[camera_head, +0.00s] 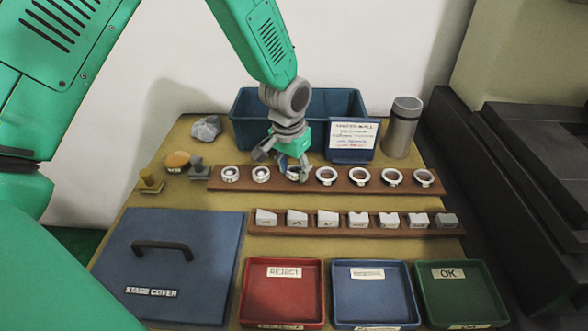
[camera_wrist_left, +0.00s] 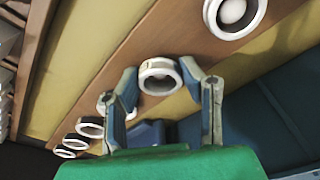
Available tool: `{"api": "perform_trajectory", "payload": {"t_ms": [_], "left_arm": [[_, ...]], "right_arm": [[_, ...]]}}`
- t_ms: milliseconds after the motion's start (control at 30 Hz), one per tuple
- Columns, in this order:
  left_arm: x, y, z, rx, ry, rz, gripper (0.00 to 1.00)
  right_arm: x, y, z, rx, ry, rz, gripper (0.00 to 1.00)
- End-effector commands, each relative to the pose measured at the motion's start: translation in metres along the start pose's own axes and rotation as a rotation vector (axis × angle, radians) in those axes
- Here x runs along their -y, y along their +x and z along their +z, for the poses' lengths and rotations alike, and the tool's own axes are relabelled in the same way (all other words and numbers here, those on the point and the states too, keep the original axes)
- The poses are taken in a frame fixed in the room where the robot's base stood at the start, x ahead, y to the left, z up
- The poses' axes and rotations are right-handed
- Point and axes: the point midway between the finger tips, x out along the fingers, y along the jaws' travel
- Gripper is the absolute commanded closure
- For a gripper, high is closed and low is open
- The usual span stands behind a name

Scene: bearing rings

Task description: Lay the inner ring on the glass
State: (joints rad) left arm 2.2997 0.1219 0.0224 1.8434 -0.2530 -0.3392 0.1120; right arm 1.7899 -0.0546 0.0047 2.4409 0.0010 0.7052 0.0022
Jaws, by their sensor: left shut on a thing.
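My left gripper (camera_head: 283,166) is at the long brown rack (camera_head: 308,185), with its fingers around a pale metal ring (camera_head: 293,171). In the left wrist view the two fingers (camera_wrist_left: 162,72) are shut on this ring (camera_wrist_left: 158,87), which has an open centre. The ring is at the rack; whether it touches the wood is unclear. Other rings stand along the rack: two to the left (camera_head: 230,174) with filled-looking centres, several open ones to the right (camera_head: 359,176). No bare glass shows. A blue panel with a dark handle, labelled stage cover (camera_head: 190,235), lies at front left. My right gripper is not in view.
A blue bin (camera_head: 245,125), a sign (camera_head: 352,140) and a grey cylinder (camera_head: 402,127) stand behind the rack. A second rack (camera_head: 345,230) holds several grey blocks. Red (camera_head: 283,290), blue (camera_head: 374,290) and green (camera_head: 459,290) trays line the front. Small items sit at left.

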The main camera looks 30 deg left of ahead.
Motion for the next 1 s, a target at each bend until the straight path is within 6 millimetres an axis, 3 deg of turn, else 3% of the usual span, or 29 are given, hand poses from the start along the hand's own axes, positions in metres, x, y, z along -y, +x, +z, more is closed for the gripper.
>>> {"api": "perform_trajectory", "payload": {"t_ms": [200,233,300,633,800,1000], "left_arm": [[0.000,0.005,0.001,0.001,0.000,0.000,0.94],[0.000,0.005,0.001,0.001,0.000,0.000,0.61],[0.000,0.005,0.000,0.001,0.000,0.000,0.44],[0.000,0.005,0.001,0.001,0.000,0.001,0.44],[0.000,0.008,0.001,0.000,-0.001,0.001,0.44],[0.003,-0.047,0.000,-0.003,-0.002,0.000,0.44]], "right_arm": [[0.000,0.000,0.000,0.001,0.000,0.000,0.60],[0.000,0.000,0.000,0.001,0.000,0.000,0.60],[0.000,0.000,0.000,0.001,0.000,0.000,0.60],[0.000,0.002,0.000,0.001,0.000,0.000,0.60],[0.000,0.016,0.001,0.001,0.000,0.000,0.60],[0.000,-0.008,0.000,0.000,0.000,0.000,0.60]]}}
